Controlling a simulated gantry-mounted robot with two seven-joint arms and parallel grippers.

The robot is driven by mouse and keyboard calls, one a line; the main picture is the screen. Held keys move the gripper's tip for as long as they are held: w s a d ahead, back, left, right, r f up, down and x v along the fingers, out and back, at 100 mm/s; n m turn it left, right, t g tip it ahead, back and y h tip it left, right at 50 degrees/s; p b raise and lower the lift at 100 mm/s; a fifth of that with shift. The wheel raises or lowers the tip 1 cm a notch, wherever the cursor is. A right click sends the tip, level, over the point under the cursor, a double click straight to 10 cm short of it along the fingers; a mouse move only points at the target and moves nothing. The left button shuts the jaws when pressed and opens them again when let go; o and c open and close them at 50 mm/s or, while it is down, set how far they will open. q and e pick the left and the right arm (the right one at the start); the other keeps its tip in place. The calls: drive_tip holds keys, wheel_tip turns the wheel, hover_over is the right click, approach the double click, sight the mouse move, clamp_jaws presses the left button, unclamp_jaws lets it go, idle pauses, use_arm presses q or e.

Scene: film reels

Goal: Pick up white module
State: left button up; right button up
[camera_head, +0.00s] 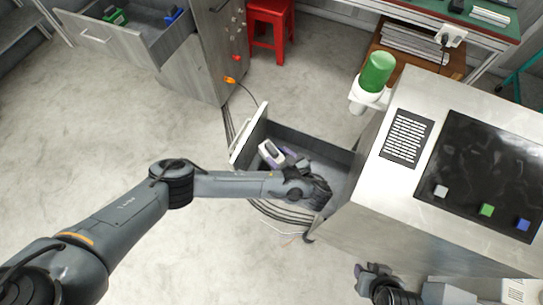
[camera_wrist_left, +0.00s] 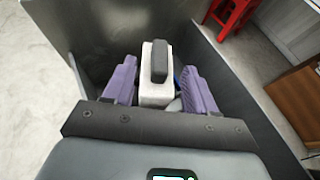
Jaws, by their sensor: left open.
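The white module (camera_head: 268,150) sits in the open metal drawer (camera_head: 325,148), near the drawer's front panel. In the left wrist view the white module (camera_wrist_left: 155,93) is a white block with a dark grey bar on top. My left gripper (camera_head: 284,158) reaches into the drawer. In its wrist view its purple fingers (camera_wrist_left: 158,80) are open, one on each side of the module, with a gap showing on both sides. The module's lower part is hidden by the gripper body. My right gripper (camera_head: 371,272) is at the bottom edge, partly in view; its fingers are unclear.
The drawer walls stand close around my left gripper. A red stool (camera_head: 270,25) and another open drawer (camera_head: 150,40) are farther back. The floor at left is clear.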

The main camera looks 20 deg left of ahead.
sight(273, 150)
use_arm(q)
drive_tip(key=b+x, duration=0.1)
drive_tip(key=x, duration=0.3)
drive_tip(key=shift+w+a, duration=0.2)
clamp_jaws()
